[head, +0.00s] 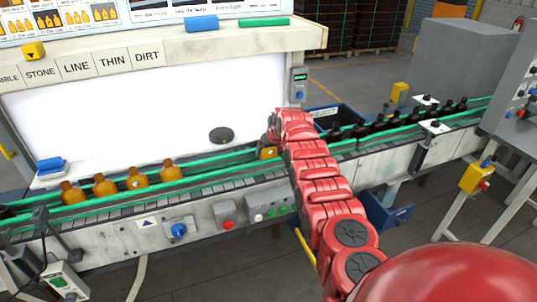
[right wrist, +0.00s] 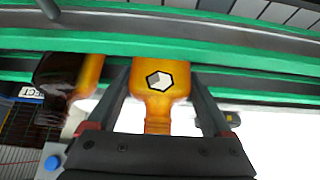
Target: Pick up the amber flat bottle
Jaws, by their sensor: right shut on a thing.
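The amber flat bottle (right wrist: 150,104) is between the two fingers of my right gripper (right wrist: 160,76) in the right wrist view. It has a white and grey hexagon mark, and its neck points toward the gripper's palm. In the head view, part of this bottle (head: 268,153) shows at the conveyor, beside my red right arm. The right gripper (head: 271,137) is shut on it, and the arm partly hides the grip. Several other amber bottles (head: 105,185) stand upright on the belt to the left. My left gripper is not in view.
Green rails (head: 215,157) run along the conveyor. Dark bottles (head: 378,124) stand on the belt to the right; a dark bottle (right wrist: 55,78) shows close by in the right wrist view. A black round disc (head: 221,134) is on the white panel behind. Blue bins (head: 388,212) are below right.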

